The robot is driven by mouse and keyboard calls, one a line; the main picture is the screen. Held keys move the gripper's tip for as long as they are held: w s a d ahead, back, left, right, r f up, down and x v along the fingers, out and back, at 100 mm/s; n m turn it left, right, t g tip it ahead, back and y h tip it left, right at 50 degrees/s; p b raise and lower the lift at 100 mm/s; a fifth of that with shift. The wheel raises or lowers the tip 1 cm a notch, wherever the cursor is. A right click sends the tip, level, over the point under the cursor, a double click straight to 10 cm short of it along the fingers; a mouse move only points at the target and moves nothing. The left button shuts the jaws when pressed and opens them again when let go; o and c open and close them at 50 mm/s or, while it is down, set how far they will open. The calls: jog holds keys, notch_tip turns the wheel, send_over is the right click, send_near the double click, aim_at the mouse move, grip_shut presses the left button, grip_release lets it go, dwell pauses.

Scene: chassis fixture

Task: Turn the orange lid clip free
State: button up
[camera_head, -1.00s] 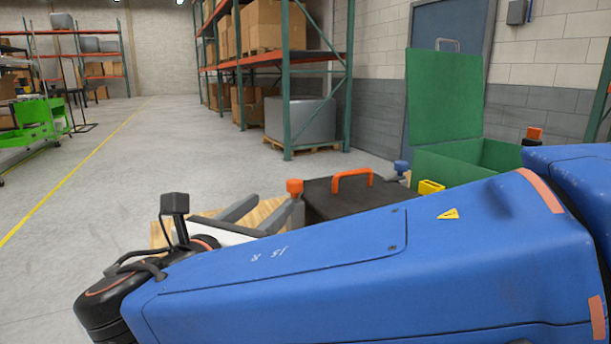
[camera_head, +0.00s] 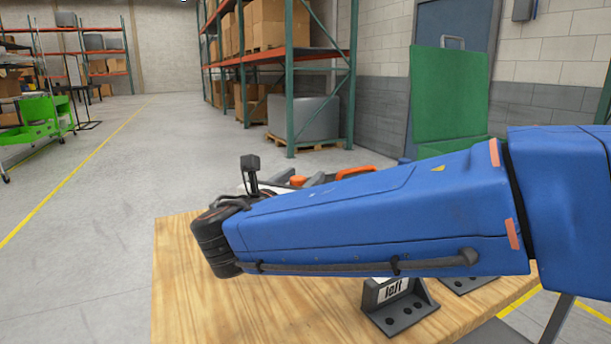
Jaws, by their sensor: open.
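The orange lid clip (camera_head: 298,180) shows as a small orange patch just above my blue arm. My gripper (camera_head: 301,176) is open; its two grey fingers point up and to the right, one on each side of the orange patch in the picture. I cannot tell whether they touch it. An orange handle (camera_head: 355,171) of the dark lid shows to the right. My arm hides nearly all of the lid, the box under it and the clip's lower part.
The wooden table (camera_head: 190,300) is bare at its front left. A dark bracket labelled "left" (camera_head: 398,305) stands at the front, with another partly hidden beside it. A green bin with a raised lid (camera_head: 448,95) stands behind.

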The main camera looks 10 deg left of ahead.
jog(key=shift+w+d, duration=0.25)
jog(key=shift+w, duration=0.85)
jog(key=shift+c, duration=0.3)
jog(key=c, duration=1)
jog(key=shift+y, duration=0.3)
jog(key=n+y, duration=0.1)
jog(key=y, duration=0.1)
jog(key=a+n+y, duration=0.1)
jog(key=n+y, duration=0.1)
jog(key=y, duration=0.1)
jog(key=shift+n, duration=0.3)
jog(key=shift+s+a+n+g+y, duration=0.1)
jog(key=shift+a+n+g+y, duration=0.15)
jog(key=shift+n+y, duration=0.5)
jog(key=shift+a+n+g+y, duration=0.2)
jog(key=shift+n+y, duration=0.25)
jog(key=shift+y, duration=0.6)
jog(key=shift+s+a+n+g+y, duration=0.15)
jog(key=shift+a+n+y, duration=0.15)
jog(key=shift+n+y, duration=0.45)
jog(key=shift+a+y, duration=0.1)
jog(key=shift+y, duration=0.35)
